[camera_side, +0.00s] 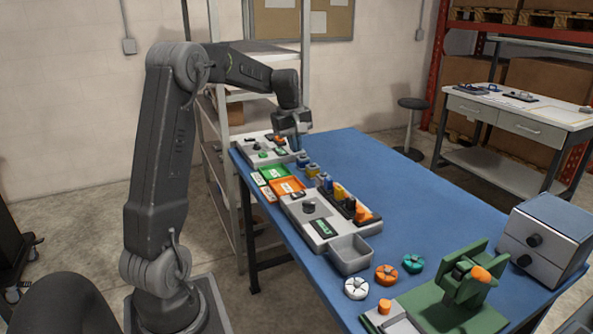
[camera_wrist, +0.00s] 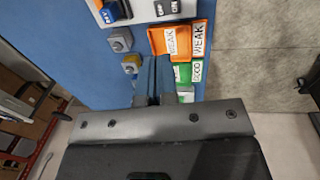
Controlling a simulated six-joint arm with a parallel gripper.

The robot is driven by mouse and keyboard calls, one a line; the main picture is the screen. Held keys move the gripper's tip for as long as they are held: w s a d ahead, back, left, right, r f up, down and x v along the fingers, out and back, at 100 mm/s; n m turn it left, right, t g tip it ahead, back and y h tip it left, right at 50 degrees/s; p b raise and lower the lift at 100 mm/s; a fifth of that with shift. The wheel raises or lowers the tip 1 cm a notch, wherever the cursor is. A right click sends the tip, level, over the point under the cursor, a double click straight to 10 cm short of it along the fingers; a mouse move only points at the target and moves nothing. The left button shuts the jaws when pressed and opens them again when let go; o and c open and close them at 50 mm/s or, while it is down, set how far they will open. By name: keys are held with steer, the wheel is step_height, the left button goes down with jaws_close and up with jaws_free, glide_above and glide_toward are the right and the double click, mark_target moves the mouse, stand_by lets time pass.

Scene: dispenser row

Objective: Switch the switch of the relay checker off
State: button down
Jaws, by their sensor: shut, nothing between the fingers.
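My gripper (camera_side: 294,143) is shut and empty, pointing down beside the far grey-white box (camera_side: 258,158) with green and orange parts at the table's far end. In the wrist view, my gripper's fingers (camera_wrist: 153,85) are together over the blue table, next to the trays. A second grey box (camera_side: 305,230) with a black knob (camera_side: 309,206) and a dark label stands mid-table. A white panel edge with a blue part (camera_wrist: 115,10) and small dark labels shows at the top of the wrist view.
Green (camera_side: 272,173) and orange (camera_side: 286,188) labelled trays lie between the boxes. Small blue and yellow parts (camera_side: 325,180) line the mid-table box. A grey bin (camera_side: 349,254), round pieces (camera_side: 387,274) and a green fixture (camera_side: 462,290) are nearer.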

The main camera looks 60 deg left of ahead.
mark_target(302, 193)
steer(key=shift+f, duration=0.1)
steer(key=f, duration=0.4)
steer(key=w+f, duration=0.1)
steer(key=f, duration=0.4)
steer(key=w+f, duration=0.1)
steer(key=f, duration=0.3)
steer(key=shift+f, duration=0.4)
steer(key=shift+f+g, duration=0.25)
steer(key=shift+g, duration=0.05)
